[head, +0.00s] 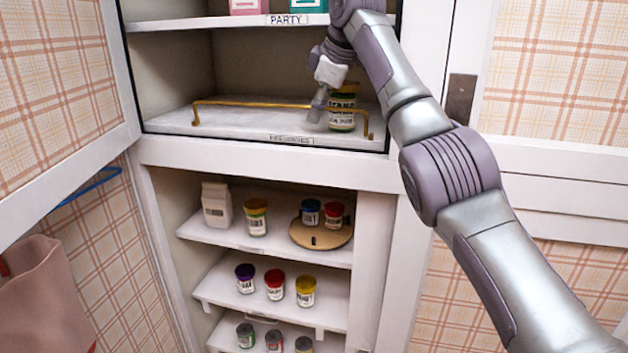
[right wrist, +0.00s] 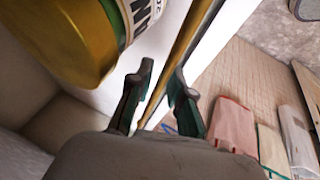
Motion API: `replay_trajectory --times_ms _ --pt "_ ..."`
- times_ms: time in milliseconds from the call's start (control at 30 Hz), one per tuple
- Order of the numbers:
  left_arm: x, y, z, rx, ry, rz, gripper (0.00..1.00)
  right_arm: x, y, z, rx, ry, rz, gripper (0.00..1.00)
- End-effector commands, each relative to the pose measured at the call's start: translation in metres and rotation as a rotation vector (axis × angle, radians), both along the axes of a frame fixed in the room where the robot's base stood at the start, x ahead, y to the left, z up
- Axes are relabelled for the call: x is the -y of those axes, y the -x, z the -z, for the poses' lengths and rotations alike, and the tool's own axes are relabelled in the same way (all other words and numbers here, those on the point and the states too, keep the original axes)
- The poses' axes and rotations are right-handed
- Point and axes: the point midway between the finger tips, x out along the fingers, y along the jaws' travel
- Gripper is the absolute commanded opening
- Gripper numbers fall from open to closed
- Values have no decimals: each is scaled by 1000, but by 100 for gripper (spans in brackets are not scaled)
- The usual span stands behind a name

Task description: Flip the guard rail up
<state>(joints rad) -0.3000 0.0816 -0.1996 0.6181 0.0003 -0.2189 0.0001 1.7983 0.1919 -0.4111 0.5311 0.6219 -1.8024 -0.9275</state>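The guard rail (head: 255,104) is a thin brass bar with bent ends, along the front of the upper cabinet shelf. I cannot tell its exact tilt. My right gripper (head: 318,106) reaches down to the rail, just left of a labelled jar with a yellow lid (head: 342,116). In the right wrist view the two fingers (right wrist: 163,70) are apart. The rail (right wrist: 186,50) runs diagonally between or just beyond them; contact is unclear. The jar's gold lid (right wrist: 62,40) is close at upper left there. My left gripper is out of view.
The shelf (head: 232,122) is bare left of the jar. Pink and teal items stand on the PARTY shelf (head: 190,23) above. Lower shelves hold a carton (head: 216,205), several jars and a round wooden board (head: 320,236). An open door (head: 60,90) stands at left.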

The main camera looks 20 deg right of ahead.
Motion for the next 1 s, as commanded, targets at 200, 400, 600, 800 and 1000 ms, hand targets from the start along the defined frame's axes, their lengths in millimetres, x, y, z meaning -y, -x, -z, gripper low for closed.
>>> replay_trajectory --times_ms 200,400,600,800,1000 --pt "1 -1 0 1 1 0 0 0 0 1 14 10 0 19" --pt "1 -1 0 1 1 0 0 -2 3 2 67 45 -1 19" --pt "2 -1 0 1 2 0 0 -5 7 2 144 98 0 19" --pt "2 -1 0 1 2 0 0 -8 12 5 240 162 -2 19" --pt "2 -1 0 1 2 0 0 -12 18 9 354 239 -2 19"
